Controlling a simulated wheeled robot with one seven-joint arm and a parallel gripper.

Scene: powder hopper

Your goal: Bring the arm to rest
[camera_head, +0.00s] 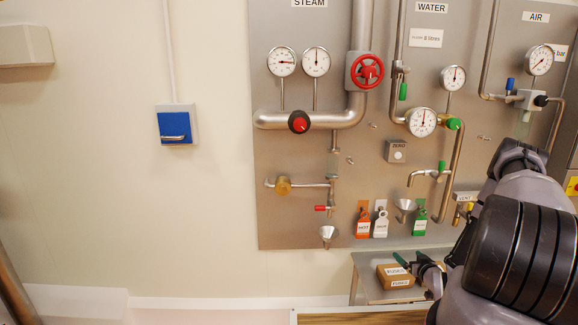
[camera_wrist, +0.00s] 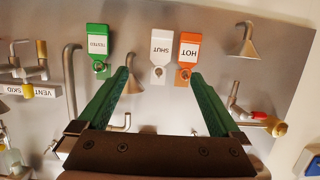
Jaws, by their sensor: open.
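My gripper (camera_wrist: 160,76) is open in the wrist view, its two green fingers spread wide with nothing between them. It points at the metal panel (camera_head: 300,200). In the head view my arm reaches in from the right edge, and my gripper (camera_head: 408,261) shows small and partly hidden at the lower right, in front of the panel's foot. Beyond the fingertips, in the upside-down wrist view, hang an orange HOT tag (camera_wrist: 188,56), a white SHUT tag (camera_wrist: 160,54) and a green TESTED tag (camera_wrist: 97,46). The fingers look apart from them.
The panel carries gauges, pipes, a red handwheel (camera_head: 368,71) and small funnels, one funnel (camera_head: 327,233) at lower left. A cardboard box (camera_head: 396,276) sits on a metal stand (camera_head: 367,287) near my gripper. A blue wall box (camera_head: 175,126) hangs left; the wall between is bare.

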